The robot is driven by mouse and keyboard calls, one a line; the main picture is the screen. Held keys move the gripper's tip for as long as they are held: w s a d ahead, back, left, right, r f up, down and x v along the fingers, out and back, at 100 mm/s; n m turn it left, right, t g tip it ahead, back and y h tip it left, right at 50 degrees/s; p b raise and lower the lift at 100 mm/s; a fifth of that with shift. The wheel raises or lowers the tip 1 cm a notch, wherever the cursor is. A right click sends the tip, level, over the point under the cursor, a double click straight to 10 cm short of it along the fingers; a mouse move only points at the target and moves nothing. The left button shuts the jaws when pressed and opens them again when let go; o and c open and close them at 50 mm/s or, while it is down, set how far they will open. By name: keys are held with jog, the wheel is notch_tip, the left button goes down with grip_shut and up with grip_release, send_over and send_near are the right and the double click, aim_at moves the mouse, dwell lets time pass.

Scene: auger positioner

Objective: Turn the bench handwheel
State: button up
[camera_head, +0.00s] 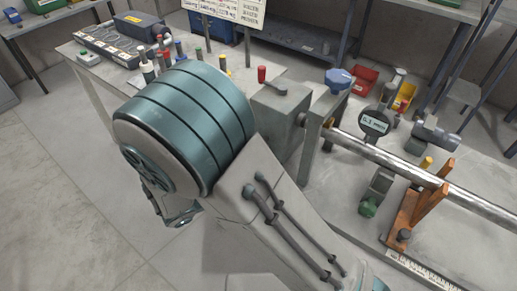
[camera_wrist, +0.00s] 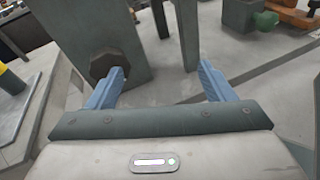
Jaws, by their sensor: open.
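No full handwheel rim can be made out. In the wrist view, a dark hexagonal hub (camera_wrist: 104,63) is on the face of a grey block (camera_wrist: 92,30), beyond my left finger. My gripper (camera_wrist: 162,70) is open, its two blue fingers wide apart with nothing between them. My arm covers much of the head view's middle, and the fingers are hidden there.
A long metal shaft (camera_head: 400,174) runs right from the housing over an orange bracket (camera_head: 420,213). A dial gauge (camera_head: 375,124) stands behind it. Red (camera_head: 361,80) and yellow (camera_head: 404,97) bins lie farther back. Open floor (camera_head: 60,190) is at the left.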

jog(key=a+f+n+t+y, duration=0.2)
jog(key=a+n+t, duration=0.3)
jog(key=a, duration=0.2)
jog(key=x, duration=1.3)
jog(key=shift+w+d, duration=0.2)
jog(key=shift+d, duration=0.15)
jog(key=c, duration=1)
